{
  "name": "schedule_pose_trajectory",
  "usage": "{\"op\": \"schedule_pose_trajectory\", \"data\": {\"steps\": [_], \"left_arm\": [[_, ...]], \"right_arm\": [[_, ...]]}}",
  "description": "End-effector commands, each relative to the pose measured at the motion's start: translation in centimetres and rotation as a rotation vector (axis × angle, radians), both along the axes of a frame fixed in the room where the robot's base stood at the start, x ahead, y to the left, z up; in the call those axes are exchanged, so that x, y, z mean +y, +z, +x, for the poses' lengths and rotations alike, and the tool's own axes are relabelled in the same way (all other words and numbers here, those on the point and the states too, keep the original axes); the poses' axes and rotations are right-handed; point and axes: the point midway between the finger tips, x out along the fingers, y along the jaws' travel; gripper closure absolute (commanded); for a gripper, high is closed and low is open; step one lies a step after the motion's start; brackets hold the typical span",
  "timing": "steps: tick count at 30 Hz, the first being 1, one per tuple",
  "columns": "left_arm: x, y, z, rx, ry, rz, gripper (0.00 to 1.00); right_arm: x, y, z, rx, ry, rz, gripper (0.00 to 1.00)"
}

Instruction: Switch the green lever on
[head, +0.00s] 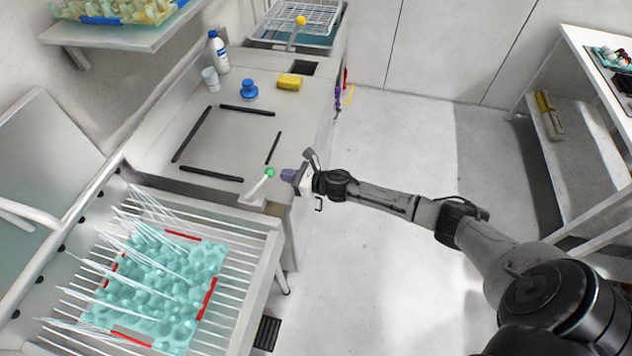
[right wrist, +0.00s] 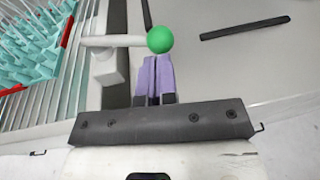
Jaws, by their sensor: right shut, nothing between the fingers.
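The green lever is a white rod with a green ball tip (head: 270,172) at the corner between the spray rack and the grey counter. It also shows in the right wrist view, where the green ball (right wrist: 160,39) is at the right end of the near-horizontal white rod (right wrist: 112,42). My right gripper (head: 286,174) has purple fingers, shut and empty, just right of the ball. In the right wrist view its fingertips (right wrist: 154,62) are right at the ball's lower edge; I cannot tell whether they touch. My left gripper is not in view.
A teal egg tray (head: 160,285) sits under water jets on the rack left of the lever. The grey counter (head: 225,145) holds black strips, a blue-topped item (head: 249,90), a yellow sponge (head: 289,82), a bottle (head: 218,52) and a cup (head: 210,79). Floor to the right is open.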

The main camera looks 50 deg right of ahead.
Motion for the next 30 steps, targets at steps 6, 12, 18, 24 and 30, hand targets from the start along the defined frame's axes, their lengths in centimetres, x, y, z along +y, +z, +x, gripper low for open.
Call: {"op": "schedule_pose_trajectory", "data": {"steps": [6, 12, 18, 24, 30], "left_arm": [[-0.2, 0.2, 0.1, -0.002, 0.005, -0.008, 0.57], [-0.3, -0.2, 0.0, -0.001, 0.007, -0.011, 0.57], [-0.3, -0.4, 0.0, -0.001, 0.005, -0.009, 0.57], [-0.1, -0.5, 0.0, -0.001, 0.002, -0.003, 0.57], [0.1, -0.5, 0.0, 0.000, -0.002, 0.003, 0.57]], "right_arm": [[-1.1, 0.7, -3.8, 0.003, 0.012, -0.003, 1.00], [-2.2, 1.2, -6.9, 0.004, 0.011, -0.001, 1.00], [-3.0, 1.7, -8.9, 0.003, 0.010, 0.000, 1.00], [-3.4, 2.1, -9.9, 0.002, 0.009, -0.001, 1.00], [-3.5, 2.2, -10.2, 0.000, 0.009, -0.002, 1.00]]}}
